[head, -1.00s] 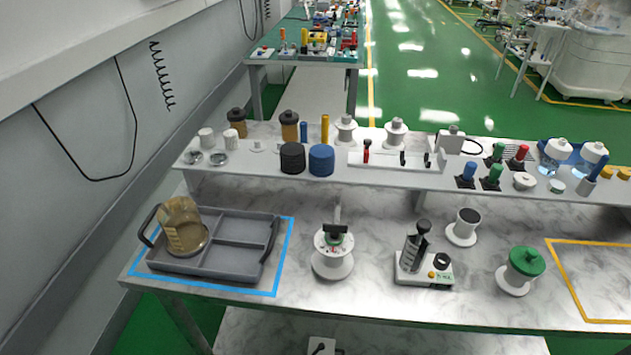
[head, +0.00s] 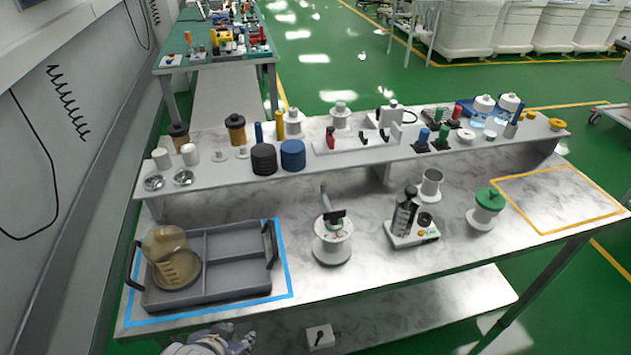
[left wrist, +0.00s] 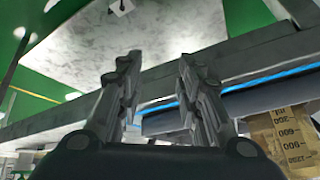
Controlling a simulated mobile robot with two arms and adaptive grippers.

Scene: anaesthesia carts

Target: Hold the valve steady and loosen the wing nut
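The likely valve (head: 332,242) is a white, spool-like body with a dark crosswise piece on top, probably the wing nut (head: 334,216). It stands upright on the marble-look bench, right of the grey tray. My left gripper (head: 228,339) shows at the bottom edge of the head view, below the bench's front edge and left of the valve, apart from it. In the left wrist view its two fingers (left wrist: 155,85) are spread with nothing between them. My right gripper is in no view.
A black-and-white device (head: 411,222) and a green-capped jar (head: 486,208) stand right of the valve. A raised shelf (head: 226,174) with several items runs behind. Bench space before the valve is clear.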

